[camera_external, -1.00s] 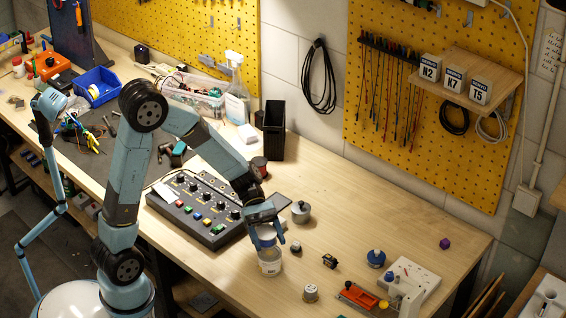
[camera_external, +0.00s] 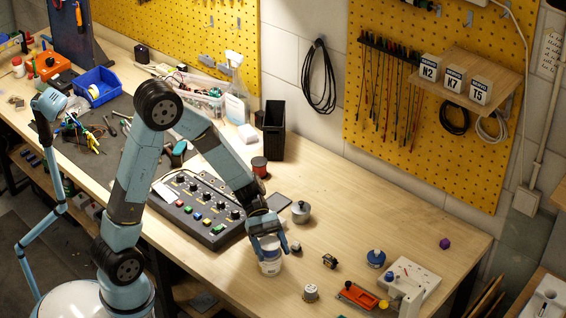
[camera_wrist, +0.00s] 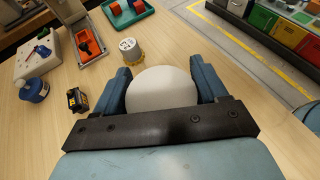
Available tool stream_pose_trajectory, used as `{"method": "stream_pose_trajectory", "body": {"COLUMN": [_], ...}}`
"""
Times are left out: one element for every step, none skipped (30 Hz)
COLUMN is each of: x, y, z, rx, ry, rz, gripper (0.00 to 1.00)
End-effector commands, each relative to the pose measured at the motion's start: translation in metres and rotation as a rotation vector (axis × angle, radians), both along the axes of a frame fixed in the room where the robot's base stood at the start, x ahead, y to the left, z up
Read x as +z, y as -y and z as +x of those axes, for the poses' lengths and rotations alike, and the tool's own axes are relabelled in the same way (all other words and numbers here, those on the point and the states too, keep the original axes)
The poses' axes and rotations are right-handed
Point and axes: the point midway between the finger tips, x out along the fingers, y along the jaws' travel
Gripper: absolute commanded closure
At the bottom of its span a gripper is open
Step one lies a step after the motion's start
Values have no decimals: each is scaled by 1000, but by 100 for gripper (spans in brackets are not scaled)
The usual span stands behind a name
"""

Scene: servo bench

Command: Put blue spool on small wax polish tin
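The blue spool (camera_external: 376,258) stands on the right part of the bench, beside the white board. In the wrist view it (camera_wrist: 34,90) is at the left. My gripper (camera_external: 269,249) is well to its left in the external view, at a white tub (camera_external: 271,268). In the wrist view my gripper (camera_wrist: 161,88) has its fingers wide apart, with the tub's round white top (camera_wrist: 163,88) between them. I cannot tell whether the fingers touch it. I cannot surely pick out the small wax polish tin; a lidded silver tin (camera_external: 301,212) stands behind the gripper.
A small black-and-yellow part (camera_external: 329,261) and a silver cylinder (camera_external: 311,292) stand right of the tub. The control box (camera_external: 203,210) is to the left. The back right of the bench is mostly clear.

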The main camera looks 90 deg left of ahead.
Motion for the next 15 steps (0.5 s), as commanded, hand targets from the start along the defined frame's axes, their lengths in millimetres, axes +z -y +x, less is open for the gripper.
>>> {"method": "stream_pose_trajectory", "body": {"x": [0,0,0,0,0,0,0,0,0,0,0,0,1,1,3], "y": [0,0,0,0,0,0,0,0,0,0,0,0,0,0,0], "z": [0,0,0,0,0,0,0,0,0,0,0,0,0,0,0], "rx": [0,0,0,0,0,0,0,0,0,0,0,0,0,0,0], "ry": [0,0,0,0,0,0,0,0,0,0,0,0,0,1,1], "rz": [0,0,0,0,0,0,0,0,0,0,0,0,0,0,0], "gripper": [23,20,16,13,10,8,8,8,8,8,8,8,8,8,8]}}
